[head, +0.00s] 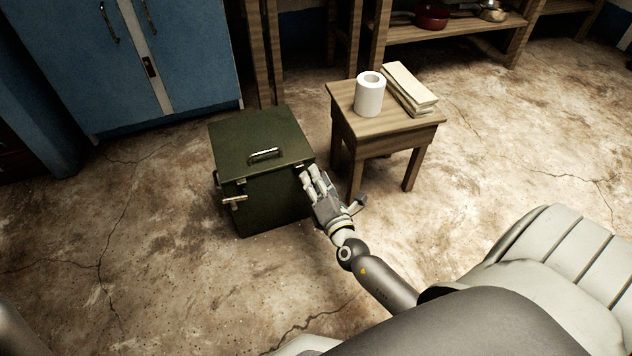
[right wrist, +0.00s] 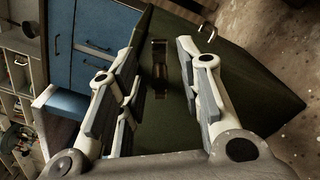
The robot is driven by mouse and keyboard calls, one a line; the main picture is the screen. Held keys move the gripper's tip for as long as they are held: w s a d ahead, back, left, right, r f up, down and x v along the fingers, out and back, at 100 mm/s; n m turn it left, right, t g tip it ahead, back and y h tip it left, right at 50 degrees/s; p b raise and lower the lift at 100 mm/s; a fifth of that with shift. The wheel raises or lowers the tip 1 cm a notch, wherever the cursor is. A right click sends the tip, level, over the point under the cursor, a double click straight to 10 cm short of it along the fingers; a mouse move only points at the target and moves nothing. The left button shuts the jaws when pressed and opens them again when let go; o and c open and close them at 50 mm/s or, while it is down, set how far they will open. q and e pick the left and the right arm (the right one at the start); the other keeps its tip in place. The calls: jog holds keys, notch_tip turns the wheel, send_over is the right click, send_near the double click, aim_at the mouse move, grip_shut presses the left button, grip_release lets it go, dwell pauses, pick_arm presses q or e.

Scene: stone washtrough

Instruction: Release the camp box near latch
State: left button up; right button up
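The dark green camp box (head: 262,141) stands on the floor with its lid down and a metal handle (head: 265,154) on top. One latch (head: 234,200) sticks out on its front-left face. My right gripper (head: 309,180) is at the box's right side, just below the lid edge, partly hiding that face. In the right wrist view its two fingers are spread, with a metal latch (right wrist: 159,66) on the dark green box wall (right wrist: 152,128) in the gap between them. The fingers look empty; contact with the latch cannot be told. My left gripper is not in view.
A small wooden stool (head: 385,128) stands close to the right of the box, with a paper roll (head: 369,94) and a stack of folded cloths or boards (head: 409,87). A blue cabinet (head: 195,60) stands behind. Floor (head: 150,270) in front is clear.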

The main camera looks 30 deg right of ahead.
grip_shut()
jog(key=shift+s+d+f, duration=0.1)
jog(key=shift+d+f, duration=0.1)
dwell(1.2)
grip_release()
jog(key=shift+d, duration=0.15)
jog(key=shift+r, duration=0.1)
jog(key=v, duration=1.2)
